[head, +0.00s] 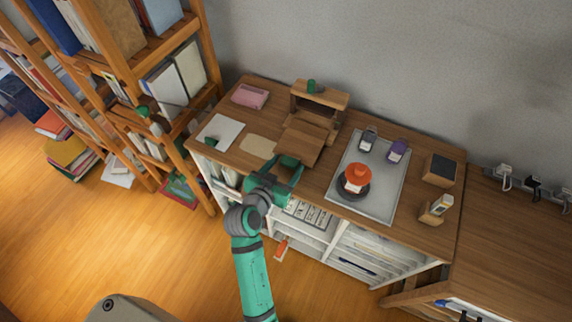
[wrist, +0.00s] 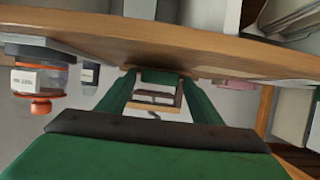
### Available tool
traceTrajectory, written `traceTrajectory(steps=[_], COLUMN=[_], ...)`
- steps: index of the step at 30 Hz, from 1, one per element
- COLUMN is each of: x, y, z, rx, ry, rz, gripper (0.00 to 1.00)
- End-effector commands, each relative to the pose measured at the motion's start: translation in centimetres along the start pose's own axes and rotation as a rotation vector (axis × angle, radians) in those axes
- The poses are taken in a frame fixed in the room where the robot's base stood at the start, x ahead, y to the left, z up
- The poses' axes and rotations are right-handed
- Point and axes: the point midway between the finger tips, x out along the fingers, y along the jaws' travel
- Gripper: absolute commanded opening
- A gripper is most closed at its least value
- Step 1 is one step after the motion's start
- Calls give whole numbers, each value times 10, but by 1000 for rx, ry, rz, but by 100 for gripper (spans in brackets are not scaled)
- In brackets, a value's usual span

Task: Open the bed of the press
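The press (head: 318,98) is a small wooden frame at the back of the desk, with a green knob on top. A flat wooden board (head: 301,146), apparently its bed, lies in front of it toward the desk's front edge. My green gripper (head: 288,170) is at the near end of this board. Its fingers stand apart in the wrist view (wrist: 158,80), where the scene is upside down and the press (wrist: 155,97) shows between them. I cannot tell whether the fingers touch the board. The board's near end is partly hidden by the gripper.
Right of the press, a grey tray (head: 371,206) holds an orange-lidded jar (head: 356,177) and dark and purple containers. White paper (head: 219,131) and a pink block (head: 250,96) lie left. Shelves (head: 150,70) stand left of the desk. White cubbies sit below the desktop.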

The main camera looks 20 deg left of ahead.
Motion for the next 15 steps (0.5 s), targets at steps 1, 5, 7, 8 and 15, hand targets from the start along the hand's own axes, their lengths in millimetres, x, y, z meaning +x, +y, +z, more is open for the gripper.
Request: traceTrajectory(steps=[1, 5, 7, 8, 15], x=[0, 0, 0, 0, -18], y=[0, 0, 0, 0, 0], z=[0, -1, -1, -1, -1], rx=[0, 0, 1, 1, 0], ry=[0, 1, 2, 2, 2], rz=[0, 0, 0, 0, -1], gripper=[66, 66, 66, 66, 66])
